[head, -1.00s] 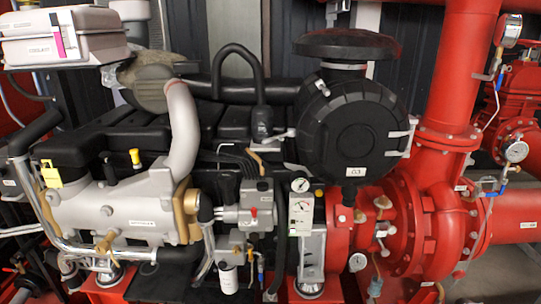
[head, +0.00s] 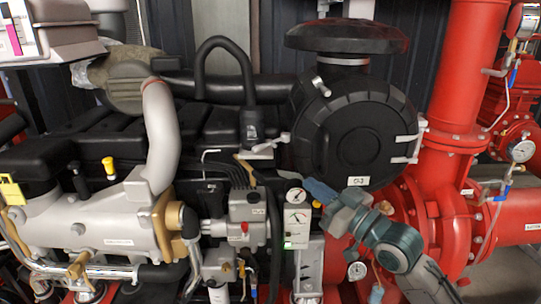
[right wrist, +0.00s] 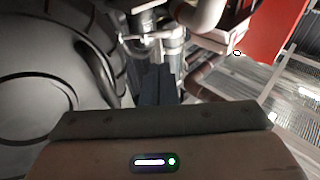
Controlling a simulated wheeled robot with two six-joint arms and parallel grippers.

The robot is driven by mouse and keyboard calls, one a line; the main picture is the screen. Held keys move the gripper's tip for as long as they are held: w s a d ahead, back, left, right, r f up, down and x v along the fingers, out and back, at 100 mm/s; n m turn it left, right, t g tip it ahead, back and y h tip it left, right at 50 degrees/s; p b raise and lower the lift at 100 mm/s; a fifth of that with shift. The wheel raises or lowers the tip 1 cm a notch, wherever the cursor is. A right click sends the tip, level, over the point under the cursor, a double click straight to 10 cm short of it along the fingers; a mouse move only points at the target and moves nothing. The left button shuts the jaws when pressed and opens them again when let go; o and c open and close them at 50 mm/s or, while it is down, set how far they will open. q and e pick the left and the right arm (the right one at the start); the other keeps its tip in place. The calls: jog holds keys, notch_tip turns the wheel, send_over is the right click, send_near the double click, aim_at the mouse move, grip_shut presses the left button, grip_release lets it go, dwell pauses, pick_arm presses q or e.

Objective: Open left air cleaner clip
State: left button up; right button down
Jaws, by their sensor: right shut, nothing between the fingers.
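The air cleaner (head: 345,130) is a round black housing under a flat black cap in the head view. A small grey clip (head: 321,86) sits at its upper left rim. A lighter grey clip (head: 268,146) at its left side sticks out to the left. My right gripper (head: 322,193) comes in from the lower right, just below the housing, its bluish fingers pointing left. It looks shut and empty, apart from both clips. In the right wrist view, the dark fingers (right wrist: 158,85) are together, beside a large black round surface (right wrist: 45,90). My left gripper is out of view.
More grey clips (head: 407,148) are on the housing's right rim. A gauge panel (head: 297,215) stands close to my right gripper. The silver-grey engine (head: 100,235) is at left. Red pipes (head: 465,80) fill the right side.

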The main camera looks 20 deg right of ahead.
aim_at(261, 151)
jog(key=p+x, duration=0.5)
jog(key=x, duration=0.8)
jog(key=shift+w+a+r, duration=0.1)
jog(key=shift+w+a+b, duration=0.5)
jog(key=shift+w+b, duration=0.05)
jog(key=shift+b, duration=0.6)
